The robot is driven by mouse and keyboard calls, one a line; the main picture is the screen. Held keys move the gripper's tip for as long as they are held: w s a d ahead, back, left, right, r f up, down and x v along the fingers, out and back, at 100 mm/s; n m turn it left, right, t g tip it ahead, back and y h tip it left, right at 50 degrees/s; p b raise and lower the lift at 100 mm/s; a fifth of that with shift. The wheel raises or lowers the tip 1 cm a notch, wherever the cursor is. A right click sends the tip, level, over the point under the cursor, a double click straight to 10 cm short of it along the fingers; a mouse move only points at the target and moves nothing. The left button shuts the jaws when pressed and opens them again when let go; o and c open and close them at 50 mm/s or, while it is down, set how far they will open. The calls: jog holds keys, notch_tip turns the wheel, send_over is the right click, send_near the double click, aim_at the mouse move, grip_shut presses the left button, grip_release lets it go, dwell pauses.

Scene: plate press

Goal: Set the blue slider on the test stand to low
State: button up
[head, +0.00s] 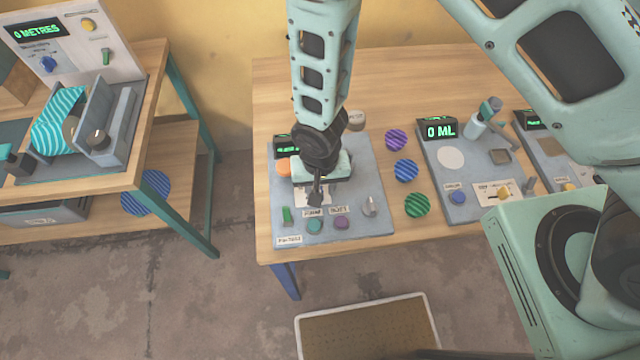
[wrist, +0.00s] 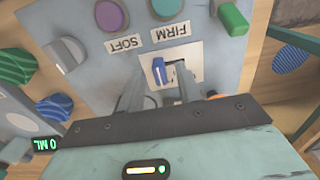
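The test stand (head: 360,222) is a grey-blue panel on the middle table. Its blue slider (wrist: 159,71) is a small upright knob on a white plate with a dark slot, seen in the wrist view. In the head view my gripper (head: 317,200) is over the panel and hides the slider. In the wrist view my gripper (wrist: 160,88) has its two grey fingers apart, one on each side of the blue slider's line. I cannot tell whether either finger touches it. No low mark is readable.
Near the slider are the SOFT (wrist: 124,43) and FIRM (wrist: 171,32) labels, a purple button (wrist: 111,15), a teal button (wrist: 166,8), a green switch (wrist: 233,18) and a grey knob (wrist: 65,53). Striped discs (head: 406,170) lie right of the panel. Another device shows 0 ML (head: 440,130).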

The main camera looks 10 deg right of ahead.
aim_at(306, 198)
jog(key=shift+f, duration=0.2)
grip_shut()
jog(key=shift+w+a+f+b, duration=0.1)
jog(key=shift+a+b, duration=0.55)
jog(key=shift+a, duration=1.35)
grip_release()
jog(key=shift+r, duration=0.25)
